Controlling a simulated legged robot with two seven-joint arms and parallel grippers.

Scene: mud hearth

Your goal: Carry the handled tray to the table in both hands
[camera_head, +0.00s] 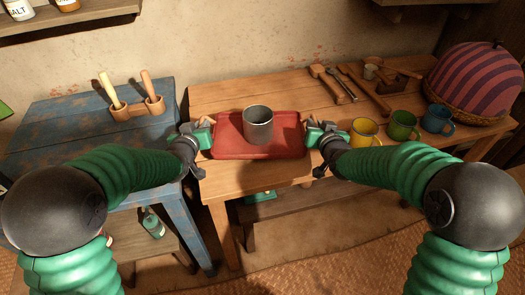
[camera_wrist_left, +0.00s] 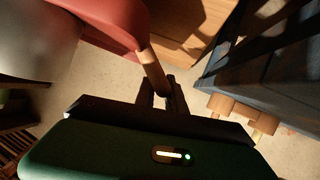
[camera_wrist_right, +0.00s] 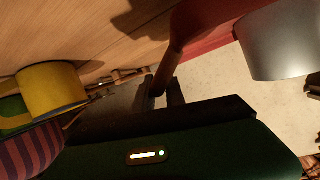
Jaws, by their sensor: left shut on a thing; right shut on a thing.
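The red handled tray (camera_head: 231,140) is level in the head view, over or on the left end of the wooden table (camera_head: 240,179); I cannot tell whether it touches the top. A grey metal cup (camera_head: 258,126) stands upright on it. My left gripper (camera_head: 206,133) is shut on the tray's left handle; the wooden handle shows between its fingers in the left wrist view (camera_wrist_left: 153,70). My right gripper (camera_head: 313,131) is shut on the right handle, partly hidden in the head view; the handle also shows in the right wrist view (camera_wrist_right: 166,72).
Yellow (camera_head: 365,132), green (camera_head: 403,125) and blue (camera_head: 437,119) mugs stand right of the tray. A striped domed cover (camera_head: 478,75) sits at the far right. Wooden tools lie behind the mugs. A blue table (camera_head: 60,125) with a wooden holder (camera_head: 137,110) stands at the left.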

